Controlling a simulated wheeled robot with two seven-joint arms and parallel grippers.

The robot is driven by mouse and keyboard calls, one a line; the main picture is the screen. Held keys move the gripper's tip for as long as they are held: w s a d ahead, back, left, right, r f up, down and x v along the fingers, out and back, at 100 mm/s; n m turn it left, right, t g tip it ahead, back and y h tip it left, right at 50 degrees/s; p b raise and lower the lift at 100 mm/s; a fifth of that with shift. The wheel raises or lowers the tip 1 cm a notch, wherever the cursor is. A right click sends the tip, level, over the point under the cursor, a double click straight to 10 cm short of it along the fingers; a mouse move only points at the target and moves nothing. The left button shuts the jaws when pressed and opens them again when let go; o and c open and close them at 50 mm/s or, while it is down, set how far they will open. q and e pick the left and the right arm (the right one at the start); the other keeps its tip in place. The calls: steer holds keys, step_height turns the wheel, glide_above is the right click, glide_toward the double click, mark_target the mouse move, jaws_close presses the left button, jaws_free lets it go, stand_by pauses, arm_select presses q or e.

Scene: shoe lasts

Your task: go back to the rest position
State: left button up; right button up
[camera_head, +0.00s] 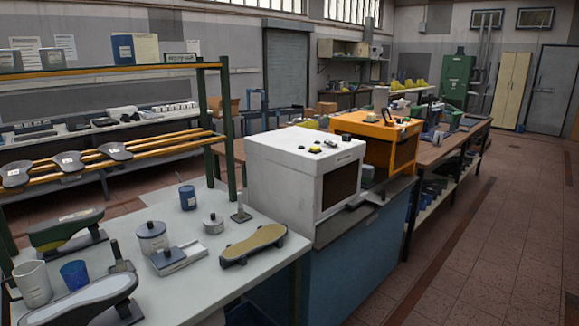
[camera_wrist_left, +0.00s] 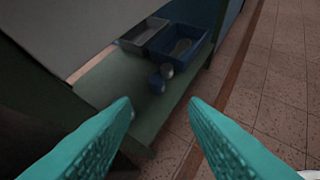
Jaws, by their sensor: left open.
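My left gripper (camera_wrist_left: 160,103) shows in the left wrist view as two teal fingers spread apart with nothing between them. It points down past a table edge toward a green lower shelf (camera_wrist_left: 140,100) and the tiled floor. Neither of my grippers shows in the head view. On the white table (camera_head: 215,275) in the head view lie a yellow-topped sole-shaped piece (camera_head: 253,244), a grey-topped shoe form (camera_head: 80,300) and a green shoe form (camera_head: 65,228).
The table also holds a metal canister (camera_head: 152,238), a blue cup (camera_head: 75,275) and a white jug (camera_head: 33,284). A white machine (camera_head: 300,175) and an orange machine (camera_head: 385,140) stand beyond. A blue bin (camera_wrist_left: 180,47) sits on the lower shelf. The right floor aisle (camera_head: 480,240) is clear.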

arm_select(q)
steer(key=s+d+f+n+g+y+b, duration=0.1)
steer(key=s+d+f+g, duration=0.15)
steer(key=s+f, duration=0.7)
steer(key=s+d+f+g+b, duration=0.25)
steer(key=s+f, duration=0.35)
steer(key=f, duration=0.6)
steer(key=s+d+f+g, duration=0.1)
steer(key=s+d+f, duration=0.4)
steer(key=s+d, duration=0.3)
steer(key=s+d+f+g+b, duration=0.1)
steer(key=s+d+f+g, duration=0.1)
steer(key=s+d+f, duration=0.4)
steer(key=s+d, duration=0.2)
steer(key=s, duration=0.1)
steer(key=shift+f+m+g, duration=0.2)
steer(key=shift+m+g, duration=0.1)
steer(key=shift+m, duration=0.1)
steer(key=shift+d, duration=0.1)
